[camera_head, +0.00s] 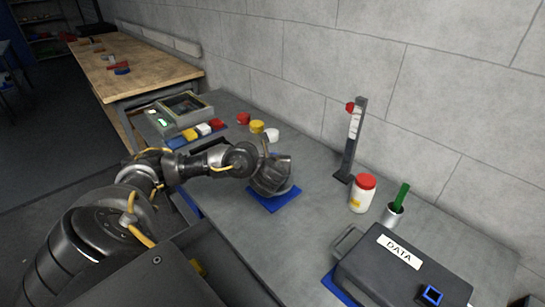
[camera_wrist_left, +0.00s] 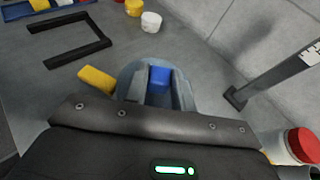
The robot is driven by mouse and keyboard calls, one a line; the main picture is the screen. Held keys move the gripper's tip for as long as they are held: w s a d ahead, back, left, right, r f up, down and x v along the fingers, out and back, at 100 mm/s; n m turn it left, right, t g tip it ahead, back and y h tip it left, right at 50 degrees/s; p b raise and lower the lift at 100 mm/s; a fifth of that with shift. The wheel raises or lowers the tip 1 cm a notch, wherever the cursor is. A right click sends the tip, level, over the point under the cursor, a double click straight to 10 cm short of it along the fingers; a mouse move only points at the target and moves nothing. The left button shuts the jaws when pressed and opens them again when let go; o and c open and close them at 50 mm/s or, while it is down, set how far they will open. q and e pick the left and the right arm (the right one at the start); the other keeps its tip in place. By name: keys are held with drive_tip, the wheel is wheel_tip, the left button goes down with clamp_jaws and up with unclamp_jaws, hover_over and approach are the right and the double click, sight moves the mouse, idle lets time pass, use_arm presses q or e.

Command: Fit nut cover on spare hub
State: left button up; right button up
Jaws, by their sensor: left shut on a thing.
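My left gripper (camera_head: 272,180) reaches in from the left and is low over a blue mat (camera_head: 284,203) on the grey bench. In the left wrist view the fingers (camera_wrist_left: 158,92) are shut on a blue piece (camera_wrist_left: 160,77), probably a nut cover. A round grey disc (camera_wrist_left: 127,75), perhaps the spare hub, shows around and behind the fingers. I cannot tell whether the blue piece touches it. In the head view the gripper hides the piece and most of what is on the mat. Red (camera_head: 243,118), yellow (camera_head: 257,127) and white (camera_head: 272,135) caps stand behind. My right gripper is not in view.
A black frame (camera_wrist_left: 65,38) and a yellow block (camera_wrist_left: 98,79) lie left of the gripper in the wrist view. A dark upright post (camera_head: 352,140), a red-lidded jar (camera_head: 362,193), a metal cup (camera_head: 392,215) and a DATA case (camera_head: 400,275) stand to the right.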

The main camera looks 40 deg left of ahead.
use_arm(q)
drive_tip(key=shift+f+b, duration=0.4)
drive_tip(key=shift+f, duration=0.05)
drive_tip(key=o, duration=0.7)
drive_tip(key=shift+p+v, duration=0.8)
drive_tip(key=shift+p, duration=0.05)
drive_tip(key=shift+p+v, duration=3.25)
drive_tip(key=shift+v, duration=1.5)
